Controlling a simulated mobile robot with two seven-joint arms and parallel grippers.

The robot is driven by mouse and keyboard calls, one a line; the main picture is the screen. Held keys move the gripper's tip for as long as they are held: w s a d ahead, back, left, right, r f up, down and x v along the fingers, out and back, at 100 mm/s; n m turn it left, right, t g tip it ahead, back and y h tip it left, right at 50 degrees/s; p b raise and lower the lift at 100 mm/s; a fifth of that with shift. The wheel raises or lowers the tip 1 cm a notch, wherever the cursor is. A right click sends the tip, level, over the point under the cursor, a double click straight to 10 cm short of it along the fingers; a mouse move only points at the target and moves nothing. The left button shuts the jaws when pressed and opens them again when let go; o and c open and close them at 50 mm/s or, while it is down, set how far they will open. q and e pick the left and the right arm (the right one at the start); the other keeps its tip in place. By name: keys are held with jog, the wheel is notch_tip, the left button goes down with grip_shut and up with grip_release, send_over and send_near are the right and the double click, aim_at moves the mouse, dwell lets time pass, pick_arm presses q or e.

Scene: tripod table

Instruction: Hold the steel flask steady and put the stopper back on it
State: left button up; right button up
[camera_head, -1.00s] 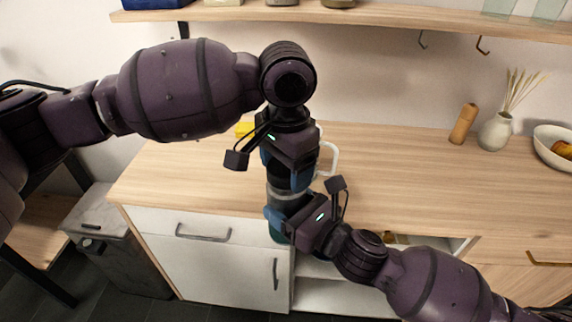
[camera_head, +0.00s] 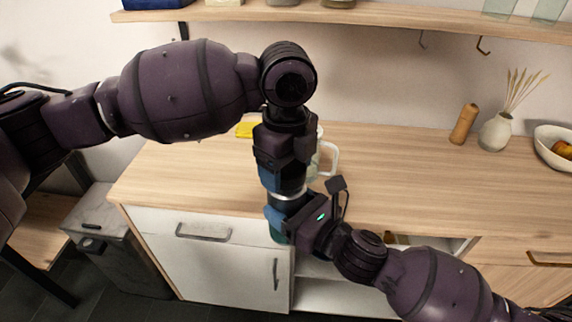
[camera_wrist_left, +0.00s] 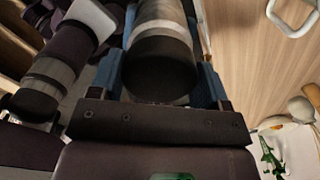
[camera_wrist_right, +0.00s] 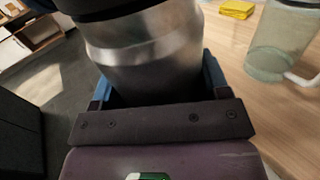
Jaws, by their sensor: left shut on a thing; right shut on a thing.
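The steel flask (camera_head: 288,193) is upright at the counter's front edge, mostly hidden by my grippers. Its teal lower end shows below them. My right gripper (camera_head: 276,217) is shut around the flask's body; the right wrist view shows the steel flask (camera_wrist_right: 150,50) between its fingers. My left gripper (camera_head: 283,182) is directly above, pointing down, shut on the black stopper (camera_wrist_left: 160,72). In the left wrist view the stopper is in line with the steel flask (camera_wrist_left: 160,14), with no gap visible. The right wrist view shows a black part (camera_wrist_right: 95,8) at the flask's top. The seating is hidden.
A clear jug with a pale handle (camera_head: 331,158) stands close behind and right of the grippers. A yellow sponge (camera_head: 245,130) lies behind left. A wooden mill (camera_head: 464,124), a vase (camera_head: 495,132) and a bowl (camera_head: 553,148) stand at right. The counter's middle right is clear.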

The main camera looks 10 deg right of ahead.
pick_arm(q)
jog(key=m, duration=1.2)
jog(key=shift+m, duration=0.3)
jog(key=m, duration=0.5)
jog(key=shift+d, duration=0.1)
jog(key=m, duration=0.4)
jog(key=shift+m, duration=1.6)
jog(key=o, duration=0.9)
